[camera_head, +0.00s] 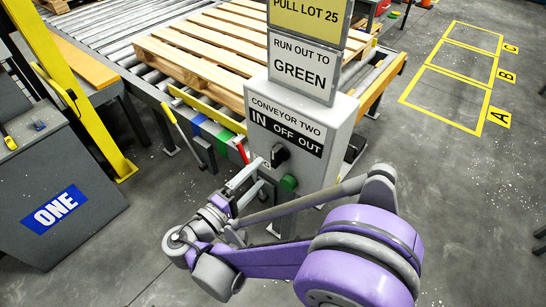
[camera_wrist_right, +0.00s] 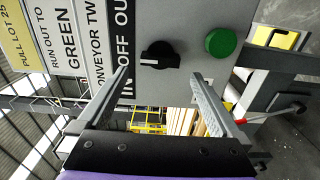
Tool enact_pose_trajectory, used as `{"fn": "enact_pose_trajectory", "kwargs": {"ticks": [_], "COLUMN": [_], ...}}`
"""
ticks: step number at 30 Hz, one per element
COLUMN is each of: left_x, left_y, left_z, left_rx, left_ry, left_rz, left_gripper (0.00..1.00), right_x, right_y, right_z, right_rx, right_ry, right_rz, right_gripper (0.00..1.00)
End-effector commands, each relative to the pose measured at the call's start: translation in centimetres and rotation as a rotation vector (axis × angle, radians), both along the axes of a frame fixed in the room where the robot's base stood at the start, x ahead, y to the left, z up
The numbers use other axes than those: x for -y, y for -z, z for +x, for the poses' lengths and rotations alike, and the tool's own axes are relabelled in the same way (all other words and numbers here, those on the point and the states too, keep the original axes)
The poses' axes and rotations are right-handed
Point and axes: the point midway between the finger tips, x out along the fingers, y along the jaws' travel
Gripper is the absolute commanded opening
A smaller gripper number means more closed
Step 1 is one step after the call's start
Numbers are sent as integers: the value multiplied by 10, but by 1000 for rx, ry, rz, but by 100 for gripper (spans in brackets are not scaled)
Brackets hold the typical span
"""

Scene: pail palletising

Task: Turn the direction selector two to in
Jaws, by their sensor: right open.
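The direction selector two (camera_head: 279,155) is a black knob on the grey control box (camera_head: 340,130) under the label CONVEYOR TWO, IN OFF OUT. In the right wrist view the knob (camera_wrist_right: 160,55) has its white mark facing the label strip, roughly at OFF. My right gripper (camera_head: 260,176) is in front of the box, just below and left of the knob. In the wrist view its fingers (camera_wrist_right: 160,75) are spread and empty, with the knob ahead between the tips; I see no contact. My left gripper is not in view.
A green button (camera_head: 289,183) sits just below the knob. Signs reading RUN OUT TO GREEN (camera_head: 303,67) and PULL LOT 25 stand above the box. A wooden pallet (camera_head: 205,50) lies on the roller conveyor behind. A grey cabinet marked ONE (camera_head: 90,170) stands at left. Floor at right is open.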

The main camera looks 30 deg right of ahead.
Motion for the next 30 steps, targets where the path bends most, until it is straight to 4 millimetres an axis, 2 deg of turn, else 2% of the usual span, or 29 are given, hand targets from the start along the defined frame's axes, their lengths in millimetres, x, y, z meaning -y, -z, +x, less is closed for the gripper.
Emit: {"fn": "enact_pose_trajectory", "kwargs": {"ticks": [3,9,15,23,26,30], "left_x": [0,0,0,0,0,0], "left_y": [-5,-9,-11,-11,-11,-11], "left_z": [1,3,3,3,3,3], "left_rx": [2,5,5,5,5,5], "left_ry": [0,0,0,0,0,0], "left_rz": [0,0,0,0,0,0], "left_gripper": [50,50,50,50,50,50], "right_x": [24,53,66,67,67,66], "right_y": [-1,-1,0,0,0,0], "right_z": [9,21,27,28,28,28], "right_rx": [0,0,-1,-1,-1,-1], "right_ry": [6,4,0,-1,-1,-1], "right_rz": [0,1,2,2,2,2], "right_gripper": [100,100,100,100,86,60]}}
